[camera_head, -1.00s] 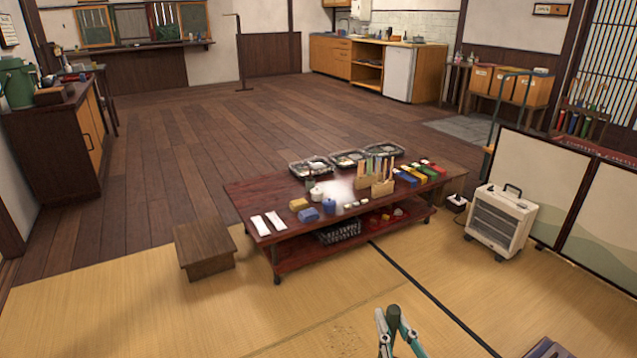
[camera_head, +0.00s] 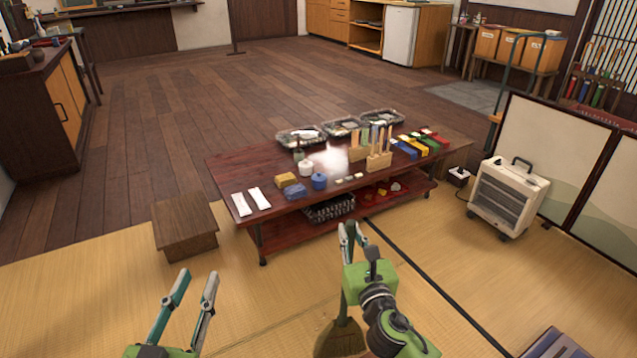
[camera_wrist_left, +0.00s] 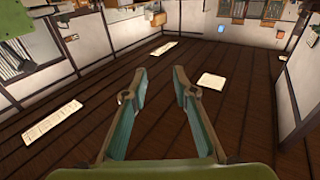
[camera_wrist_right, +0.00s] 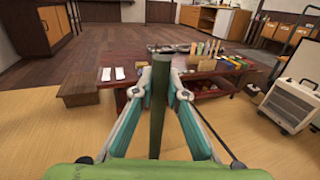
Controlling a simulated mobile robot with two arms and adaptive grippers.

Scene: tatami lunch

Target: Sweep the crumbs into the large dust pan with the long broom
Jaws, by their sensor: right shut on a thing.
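My right gripper (camera_head: 349,232) is shut on the green handle of the long broom, in front of the low table. The broom's brown bristle head (camera_head: 341,338) shows below it, low over or on the tatami; I cannot tell if it touches. In the right wrist view the green handle (camera_wrist_right: 158,105) stands upright between the fingers. My left gripper (camera_head: 199,275) is open and empty above the tatami; it also shows open in the left wrist view (camera_wrist_left: 160,82). A few faint specks, perhaps crumbs, lie beside the broom head. I cannot make out the large dust pan for certain.
A low red-brown table (camera_head: 235,172) bears trays, cloths, blocks and pots. A wooden step (camera_head: 185,225) stands at its left. A white heater (camera_head: 508,198) and folding screen (camera_head: 550,150) stand at the right. A dark object (camera_head: 553,346) is cut off at the lower right edge.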

